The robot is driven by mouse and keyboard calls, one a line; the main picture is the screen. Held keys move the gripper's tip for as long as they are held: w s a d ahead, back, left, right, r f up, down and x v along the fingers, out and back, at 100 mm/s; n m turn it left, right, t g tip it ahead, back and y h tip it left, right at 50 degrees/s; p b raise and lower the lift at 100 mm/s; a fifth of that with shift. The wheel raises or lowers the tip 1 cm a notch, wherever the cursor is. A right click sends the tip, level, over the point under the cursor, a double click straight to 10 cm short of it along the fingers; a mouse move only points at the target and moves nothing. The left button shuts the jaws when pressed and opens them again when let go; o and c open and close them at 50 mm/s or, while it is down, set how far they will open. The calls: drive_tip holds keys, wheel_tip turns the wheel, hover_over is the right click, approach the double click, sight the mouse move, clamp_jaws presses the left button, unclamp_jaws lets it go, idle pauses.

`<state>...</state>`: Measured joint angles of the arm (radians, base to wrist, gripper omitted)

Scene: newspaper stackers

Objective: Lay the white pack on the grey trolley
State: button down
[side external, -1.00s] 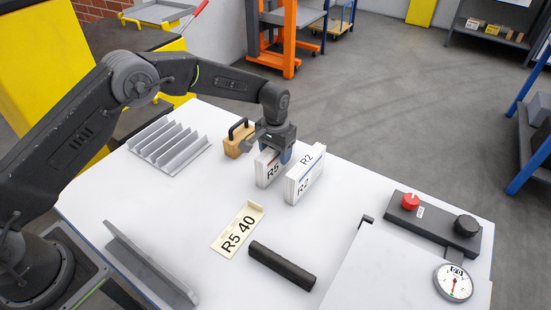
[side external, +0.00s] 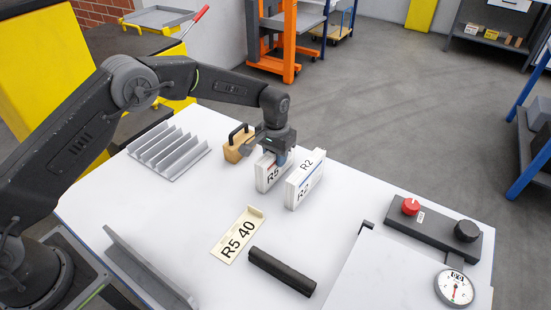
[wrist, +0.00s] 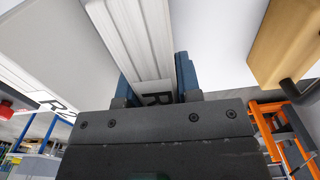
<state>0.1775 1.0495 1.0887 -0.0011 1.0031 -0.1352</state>
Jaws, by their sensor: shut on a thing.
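A white pack marked R5 (side external: 267,175) stands upright on the white table. My gripper (side external: 273,158) is over it from above, with its blue fingers shut on its two sides. In the wrist view the pack (wrist: 150,40) runs between the fingers (wrist: 156,80). A second white pack, marked R2 (side external: 306,180), stands upright just to the right, apart from the gripper. A grey tray-like top with a red handle (side external: 155,17) is at the upper left, beyond the table; I cannot tell whether it is the grey trolley.
A wooden block with a black handle (side external: 238,145) stands close left of the gripper. A grey ribbed rack (side external: 170,150), an R5 40 card (side external: 238,236), a black bar (side external: 282,271) and a control box (side external: 432,228) are on the table. An orange stacker (side external: 287,45) stands behind.

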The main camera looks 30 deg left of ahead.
drive_tip(key=shift+r, duration=0.45)
wheel_tip(320, 180, up, 3)
drive_tip(key=shift+f, duration=0.15)
drive_tip(key=s+a+r, duration=0.3)
drive_tip(key=a+r, duration=0.4)
drive_tip(key=a, duration=0.4)
drive_tip(key=s+d, duration=0.2)
drive_tip(key=s, duration=1.2)
drive_tip(key=s+d, duration=0.2)
drive_tip(key=s, duration=1.3)
drive_tip(key=shift+a+f, duration=0.15)
drive_tip(key=shift+f, duration=2.55)
drive_tip(key=shift+a+f, duration=0.1)
drive_tip(key=shift+f, duration=2.55)
